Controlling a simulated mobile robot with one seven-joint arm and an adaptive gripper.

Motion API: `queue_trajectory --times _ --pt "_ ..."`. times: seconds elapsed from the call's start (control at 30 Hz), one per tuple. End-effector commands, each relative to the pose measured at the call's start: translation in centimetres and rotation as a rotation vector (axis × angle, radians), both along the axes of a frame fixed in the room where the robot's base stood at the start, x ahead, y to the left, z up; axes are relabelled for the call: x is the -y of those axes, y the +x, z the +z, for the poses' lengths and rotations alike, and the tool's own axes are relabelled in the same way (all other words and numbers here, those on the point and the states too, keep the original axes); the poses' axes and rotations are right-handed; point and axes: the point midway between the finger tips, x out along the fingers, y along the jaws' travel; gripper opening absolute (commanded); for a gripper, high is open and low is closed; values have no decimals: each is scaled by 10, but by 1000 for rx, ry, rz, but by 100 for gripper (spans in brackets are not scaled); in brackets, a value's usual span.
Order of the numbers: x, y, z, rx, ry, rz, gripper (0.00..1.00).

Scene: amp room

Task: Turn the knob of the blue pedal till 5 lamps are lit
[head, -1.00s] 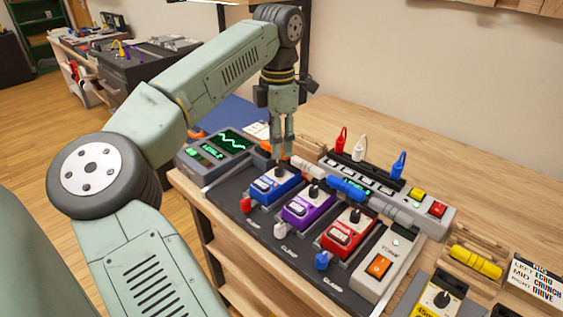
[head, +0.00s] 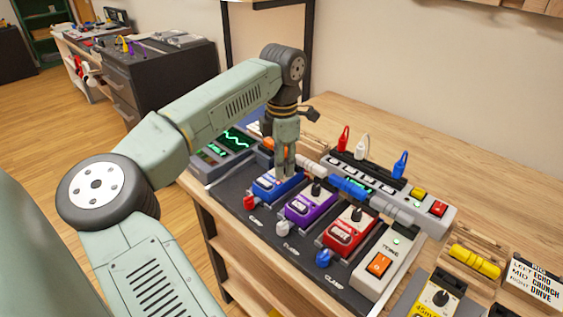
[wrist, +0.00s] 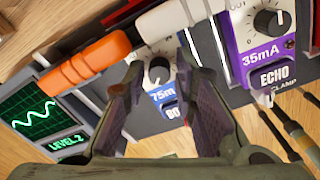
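The blue pedal (head: 277,185) stands at the left end of the dark pedal board. In the wrist view, my gripper (wrist: 160,76) is open, one finger on each side of the knob, with small gaps showing. I cannot tell how many lamps are lit.
A purple pedal (head: 311,205) and a red pedal (head: 350,232) stand to the right. Orange and white plugs (wrist: 88,60) lie close behind the knob. A green-trace screen (wrist: 28,112) reading "LEVEL 2" is at left. A grey switch box (head: 430,215) stands behind the pedals.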

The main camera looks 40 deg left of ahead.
Motion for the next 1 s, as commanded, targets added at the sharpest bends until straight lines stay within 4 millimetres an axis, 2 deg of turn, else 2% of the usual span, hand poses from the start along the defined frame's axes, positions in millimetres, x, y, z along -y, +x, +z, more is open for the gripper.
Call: queue_trajectory --times 0.33,0.77,1.0 --pt "0 0 0 0 0 0 0" --pt "0 0 0 -1 0 -26 0" --pt "0 0 0 -1 0 -146 0"
